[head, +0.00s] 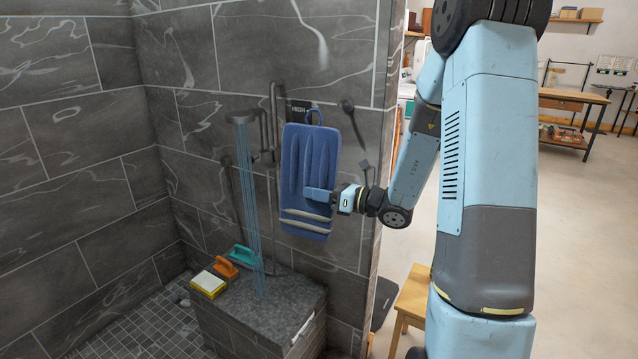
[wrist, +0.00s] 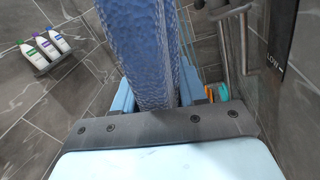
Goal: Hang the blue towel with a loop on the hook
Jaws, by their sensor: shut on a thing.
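The blue towel (head: 308,165) hangs upright in front of the dark tiled wall, with pale stripes near its lower end. Its blue loop (head: 314,113) stands up from the top edge, beside a dark plate marked HIGH (head: 298,106). The hook itself is hidden or too small to make out, and I cannot tell whether the loop is around it. My gripper (head: 318,194) is shut on the towel at its lower right part. In the wrist view the towel (wrist: 145,50) rises from between the fingers (wrist: 152,98).
A tiled bench (head: 265,300) stands below, with a yellow-and-white sponge (head: 208,284), an orange brush (head: 226,267) and a teal brush (head: 242,256). Shower water (head: 246,190) falls left of the towel. A dark plate marked LOW (wrist: 278,40) and bottles (wrist: 42,48) show in the wrist view.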

